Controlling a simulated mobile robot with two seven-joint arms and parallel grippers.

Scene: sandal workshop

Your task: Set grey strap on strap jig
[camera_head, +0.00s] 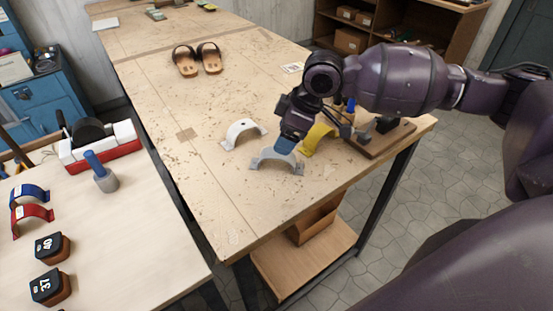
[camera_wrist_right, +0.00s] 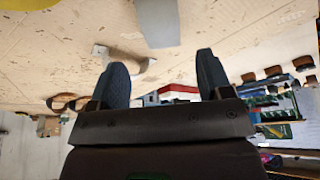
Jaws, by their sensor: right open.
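The grey strap (camera_head: 263,164) stands as an arch on the wooden table, near its front edge. My right gripper (camera_head: 287,143) is just above the strap's crown with its fingers pointing down and hides part of it. In the right wrist view the gripper (camera_wrist_right: 161,68) is open, and the grey strap (camera_wrist_right: 158,22) lies just beyond the fingertips, in line with the gap between them. A wooden board with dark fittings (camera_head: 380,145) at the table's right corner may be the strap jig; my arm partly hides it. My left gripper is not in view.
A white strap (camera_head: 240,130) stands left of the grey one, and a yellow strap (camera_head: 318,138) stands close on its right. Brown sandals (camera_head: 197,60) lie farther back. A side table (camera_head: 120,240) at left holds blue and red straps. The table's middle is mostly clear.

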